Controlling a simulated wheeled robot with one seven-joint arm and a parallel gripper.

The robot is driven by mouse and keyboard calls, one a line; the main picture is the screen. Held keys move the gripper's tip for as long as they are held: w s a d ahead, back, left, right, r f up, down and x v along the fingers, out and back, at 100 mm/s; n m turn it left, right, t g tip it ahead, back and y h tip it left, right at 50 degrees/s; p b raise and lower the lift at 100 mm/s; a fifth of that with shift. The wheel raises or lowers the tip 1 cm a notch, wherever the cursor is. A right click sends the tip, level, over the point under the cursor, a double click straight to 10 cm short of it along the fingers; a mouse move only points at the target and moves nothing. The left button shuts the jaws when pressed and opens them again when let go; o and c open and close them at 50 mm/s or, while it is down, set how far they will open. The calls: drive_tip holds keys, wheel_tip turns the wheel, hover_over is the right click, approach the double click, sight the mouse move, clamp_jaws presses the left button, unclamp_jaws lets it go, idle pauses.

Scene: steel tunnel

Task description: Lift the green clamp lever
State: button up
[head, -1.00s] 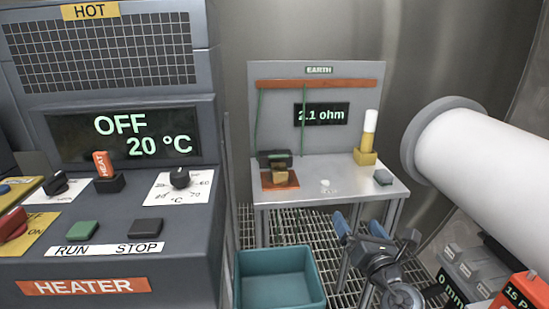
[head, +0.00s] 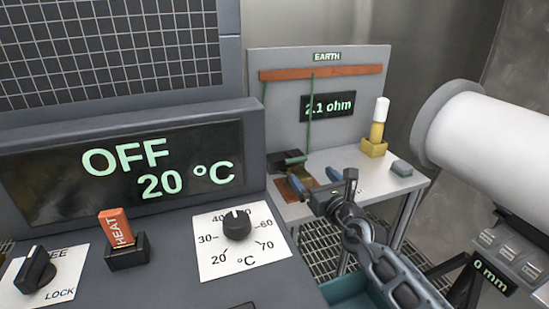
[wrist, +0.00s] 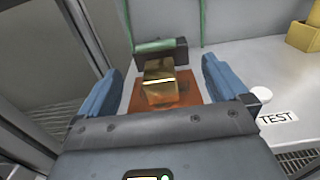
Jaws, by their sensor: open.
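The green clamp lever (head: 295,161) lies on a dark clamp at the left of the earth bench, at the foot of the back panel. In the wrist view the lever (wrist: 160,46) is a green bar across the top of a dark block, beyond a brass block (wrist: 160,82) on a copper-coloured plate (wrist: 190,102). My gripper (head: 315,185) is at the bench's front left, just before the clamp. In the wrist view its blue fingers (wrist: 162,85) are wide apart and empty, with the brass block showing between them. The lever is beyond the fingertips, not touched.
The heater console (head: 170,270) stands close on the left. The bench also holds a yellow holder with a white-topped stick (head: 378,130) and a grey block (head: 402,168). A white cylinder (head: 490,130) is on the right. A teal bin (head: 355,292) is below my arm.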

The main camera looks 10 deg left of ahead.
sight(297, 161)
drive_tip(key=shift+w+a+f, duration=0.1)
drive_tip(key=shift+w+a, duration=0.25)
drive_tip(key=shift+a, duration=0.25)
drive_tip(key=b+x, duration=0.5)
drive_tip(key=shift+w+a+f, duration=0.1)
drive_tip(key=shift+a, duration=0.05)
drive_tip(key=shift+b+x, duration=0.6)
drive_tip(key=shift+x, duration=0.35)
drive_tip(key=shift+r, duration=0.25)
drive_tip(key=c, duration=1.3)
